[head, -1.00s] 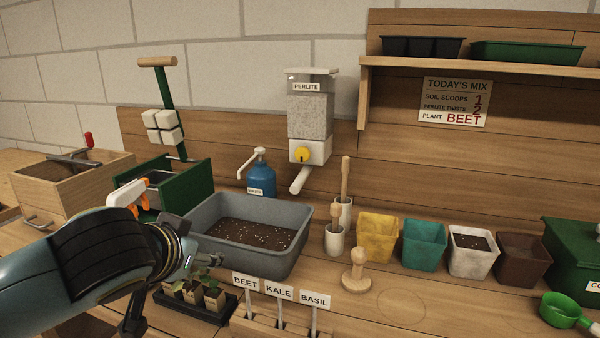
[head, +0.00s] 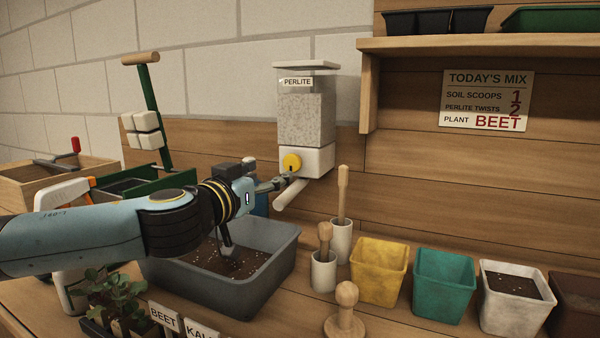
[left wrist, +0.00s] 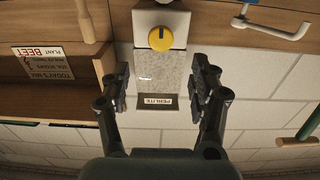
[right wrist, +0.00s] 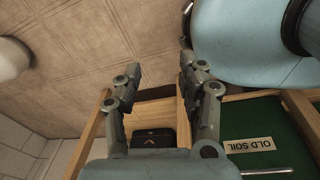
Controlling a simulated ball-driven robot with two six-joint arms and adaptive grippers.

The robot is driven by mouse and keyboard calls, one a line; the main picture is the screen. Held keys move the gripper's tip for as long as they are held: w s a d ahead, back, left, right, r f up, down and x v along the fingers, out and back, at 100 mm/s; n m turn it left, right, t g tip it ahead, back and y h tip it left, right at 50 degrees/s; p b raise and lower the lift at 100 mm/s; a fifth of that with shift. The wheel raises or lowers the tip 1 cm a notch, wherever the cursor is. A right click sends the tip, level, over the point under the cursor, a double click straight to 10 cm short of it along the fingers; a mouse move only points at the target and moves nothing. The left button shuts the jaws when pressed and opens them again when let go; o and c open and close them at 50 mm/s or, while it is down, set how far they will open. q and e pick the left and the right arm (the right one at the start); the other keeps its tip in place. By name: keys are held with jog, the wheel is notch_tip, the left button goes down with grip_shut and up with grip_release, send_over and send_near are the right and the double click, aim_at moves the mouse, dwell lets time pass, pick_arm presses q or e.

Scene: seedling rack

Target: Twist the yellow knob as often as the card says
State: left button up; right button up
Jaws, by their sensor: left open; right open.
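The yellow knob (head: 292,163) sits on the white base of the perlite dispenser (head: 305,115) on the back wall. The card (head: 486,100) reads soil scoops 1, perlite twists 2, plant BEET. My left gripper (head: 276,184) is just below and left of the knob in the head view, near the spout. In the left wrist view, its open, empty jaws (left wrist: 160,85) frame the dispenser, with the knob (left wrist: 160,38) beyond them and apart. Its dark pointer line is upright in that view. My right gripper (right wrist: 158,75) is open and empty, visible only in the right wrist view.
A grey tub (head: 270,281) of speckled soil stands under the spout. White holders with wooden tools, a wooden tamper (head: 345,314) and coloured pots stand to its right. Seedlings (head: 103,290) are at front left. A green bin labelled OLD SOIL (right wrist: 250,125) is near the right gripper.

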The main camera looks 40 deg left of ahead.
aim_at(291, 162)
pick_arm(q)
jog(key=x, duration=0.4)
jog(key=shift+w+a+r+b, duration=0.2)
jog(key=shift+w+b, duration=0.1)
jog(key=shift+b, duration=0.05)
jog(key=x, duration=0.4)
jog(key=shift+d+f, duration=0.1)
jog(key=shift+w, duration=0.45)
pick_arm(e)
jog(key=shift+s+f, duration=0.35)
jog(key=shift+s, duration=0.3)
pick_arm(q)
jog(key=shift+c, duration=0.2)
pick_arm(e)
jog(key=shift+s, duration=0.1)
pick_arm(q)
jog(key=c, duration=1.1)
pick_arm(e)
jog(key=shift+s+a, duration=0.1)
jog(key=shift+s, duration=0.15)
jog(key=shift+r, duration=0.15)
